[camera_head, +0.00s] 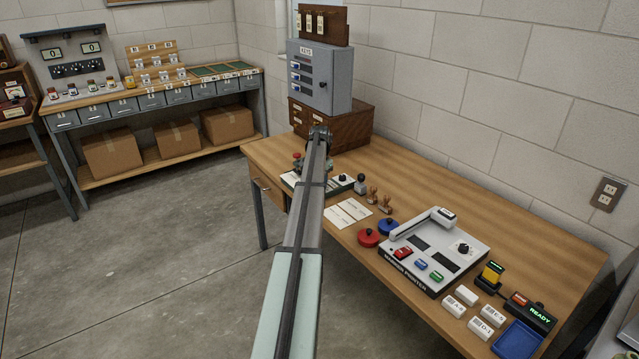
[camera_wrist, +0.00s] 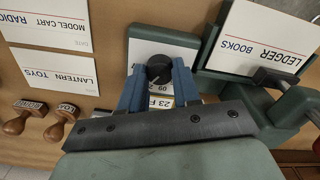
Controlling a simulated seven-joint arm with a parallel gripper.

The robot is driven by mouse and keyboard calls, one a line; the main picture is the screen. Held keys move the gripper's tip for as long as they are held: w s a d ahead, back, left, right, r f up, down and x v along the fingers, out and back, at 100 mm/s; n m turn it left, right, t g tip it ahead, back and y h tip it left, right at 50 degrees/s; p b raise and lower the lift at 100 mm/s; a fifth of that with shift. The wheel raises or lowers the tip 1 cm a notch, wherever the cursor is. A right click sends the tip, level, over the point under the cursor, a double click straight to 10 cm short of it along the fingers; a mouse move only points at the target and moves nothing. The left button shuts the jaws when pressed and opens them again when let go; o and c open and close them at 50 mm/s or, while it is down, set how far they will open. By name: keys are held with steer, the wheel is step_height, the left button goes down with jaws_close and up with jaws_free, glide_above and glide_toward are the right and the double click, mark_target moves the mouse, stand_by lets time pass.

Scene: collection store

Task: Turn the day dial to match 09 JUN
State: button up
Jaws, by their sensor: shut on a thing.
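The black dial knob (camera_wrist: 159,69) stands on a white plate of a green device (camera_wrist: 165,37) in the wrist view. My gripper (camera_wrist: 158,76) has its two blue fingers on either side of the knob, shut on it. Below the knob, a yellow-edged strip (camera_wrist: 160,101) reads "23 F", with its end cut off by the gripper. A white strip above it starts with "09"; the rest is hidden. In the head view my arm covers part of the green device (camera_head: 330,186), and I cannot make out the fingers there.
A "LEDGER BOOKS" card (camera_wrist: 258,38) lies right of the dial, beside a lever with a black part. White cards (camera_head: 348,213) and wooden-handled stamps (camera_head: 384,203) lie nearby. Grey key cabinet (camera_head: 320,75) is behind.

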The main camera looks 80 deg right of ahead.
steer(key=n, duration=0.4)
steer(key=shift+n, duration=2.9)
steer(key=o, duration=1.1)
steer(key=shift+c, duration=0.2)
step_height(320, 180, up, 14)
steer(key=shift+f, duration=0.1)
